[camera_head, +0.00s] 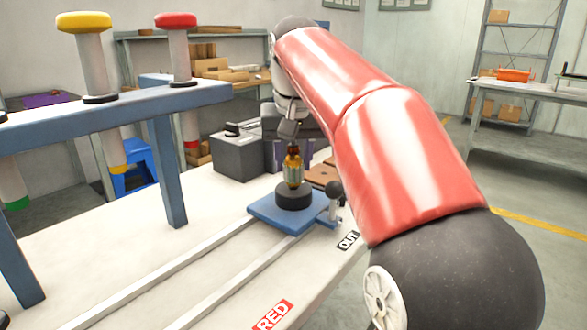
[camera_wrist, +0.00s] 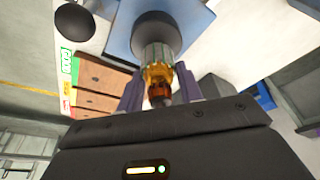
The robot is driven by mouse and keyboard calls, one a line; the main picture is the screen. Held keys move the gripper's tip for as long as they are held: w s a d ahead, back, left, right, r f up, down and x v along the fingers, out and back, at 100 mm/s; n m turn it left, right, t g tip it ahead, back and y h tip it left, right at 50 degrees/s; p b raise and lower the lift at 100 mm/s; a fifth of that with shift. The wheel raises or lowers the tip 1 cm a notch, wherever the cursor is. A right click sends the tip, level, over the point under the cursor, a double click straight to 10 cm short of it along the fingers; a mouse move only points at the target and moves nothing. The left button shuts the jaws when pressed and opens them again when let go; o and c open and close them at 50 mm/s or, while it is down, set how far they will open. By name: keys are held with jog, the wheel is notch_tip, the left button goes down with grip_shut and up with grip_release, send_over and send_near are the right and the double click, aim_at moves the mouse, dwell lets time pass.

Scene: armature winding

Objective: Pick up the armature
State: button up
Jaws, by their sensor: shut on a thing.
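The armature (camera_head: 293,170) stands upright on a round black holder (camera_head: 293,195) on a blue plate (camera_head: 268,212) in the head view. It has a copper-coloured top and a pale ribbed body. In the wrist view the armature (camera_wrist: 158,66) lies between the two purple-grey fingers of my gripper (camera_wrist: 159,92). My gripper is shut on its copper-coloured end. The black holder also shows at the armature's other end in the wrist view (camera_wrist: 155,28). In the head view my gripper is partly hidden behind the armature and my red arm.
A black-knobbed lever (camera_head: 335,190) stands at the plate's right edge. Two pale rails (camera_head: 170,275) run along the white table. A grey box (camera_head: 240,155) sits behind the plate. A blue frame (camera_head: 170,170) with yellow- and red-topped spools stands at left. A brown slotted block (camera_wrist: 100,92) lies nearby.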

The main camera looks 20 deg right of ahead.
jog(key=shift+c, duration=0.7)
jog(key=shift+r, duration=0.1)
